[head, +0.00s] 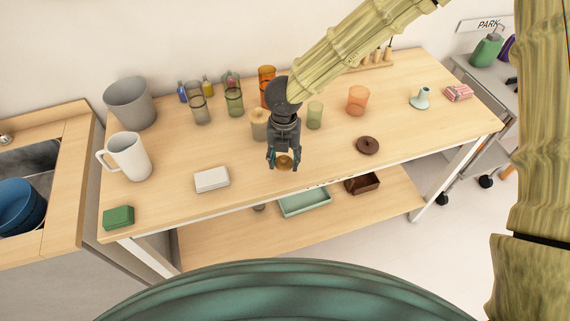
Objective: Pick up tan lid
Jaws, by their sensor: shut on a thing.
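The tan lid (284,162) is a small round, brownish-tan piece between the fingers of my gripper (284,160). My gripper points down and is shut on it, over the middle front part of the wooden table. The fingers hide part of the lid. I cannot tell whether the lid touches the table or is held above it. A tan jar (259,125) stands just behind and to the left of my gripper, partly hidden by it.
A dark brown lid (367,145) lies to the right on the table (330,165). A white box (211,180) lies to the left, with a white mug (128,157) beyond. Glasses, including a green one (314,115) and an orange one (357,100), stand behind. The front edge is close.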

